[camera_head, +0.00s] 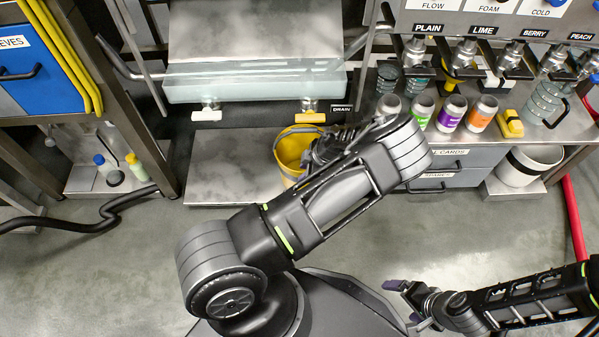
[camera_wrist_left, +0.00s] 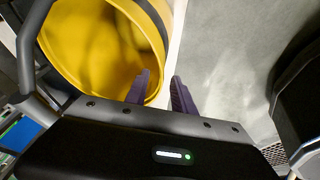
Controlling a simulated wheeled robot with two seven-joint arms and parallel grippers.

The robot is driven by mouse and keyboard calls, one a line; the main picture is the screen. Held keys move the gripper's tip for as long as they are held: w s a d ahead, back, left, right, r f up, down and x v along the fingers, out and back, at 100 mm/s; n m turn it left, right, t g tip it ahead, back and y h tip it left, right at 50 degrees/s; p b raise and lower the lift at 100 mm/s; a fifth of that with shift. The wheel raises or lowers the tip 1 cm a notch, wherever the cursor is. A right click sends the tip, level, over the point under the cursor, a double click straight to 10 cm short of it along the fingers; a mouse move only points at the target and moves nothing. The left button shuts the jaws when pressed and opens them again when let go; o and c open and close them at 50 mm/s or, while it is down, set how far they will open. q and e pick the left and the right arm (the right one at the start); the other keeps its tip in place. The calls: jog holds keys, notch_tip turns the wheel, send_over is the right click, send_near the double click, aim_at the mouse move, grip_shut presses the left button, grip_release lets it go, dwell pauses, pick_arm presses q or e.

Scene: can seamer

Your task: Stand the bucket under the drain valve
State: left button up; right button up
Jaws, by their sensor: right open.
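The yellow bucket (camera_head: 290,150) is at the right end of a low steel platform, slightly left of and in front of the drain valve (camera_head: 310,110). The valve has a yellow handle and a DRAIN label (camera_head: 341,108) beside it. My left arm hides the bucket's right side and most of my left gripper. In the left wrist view the bucket (camera_wrist_left: 90,50) fills the upper left. The purple fingers of my left gripper (camera_wrist_left: 160,92) are apart at its rim, one over the inside and one outside. My right gripper (camera_head: 405,301) is open and empty over the floor at lower right.
The low platform (camera_head: 230,165) is bare to the left of the bucket. A second valve with a white handle (camera_head: 207,116) hangs above it. Bottles (camera_head: 453,112) stand on the counter at right. A black hose (camera_head: 80,223) lies on the floor at left.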

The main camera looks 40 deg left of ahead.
pick_arm(q)
jog(key=p+v, duration=0.1)
jog(key=v, duration=0.4)
jog(key=shift+s+r, duration=0.1)
jog(key=shift+r, duration=0.1)
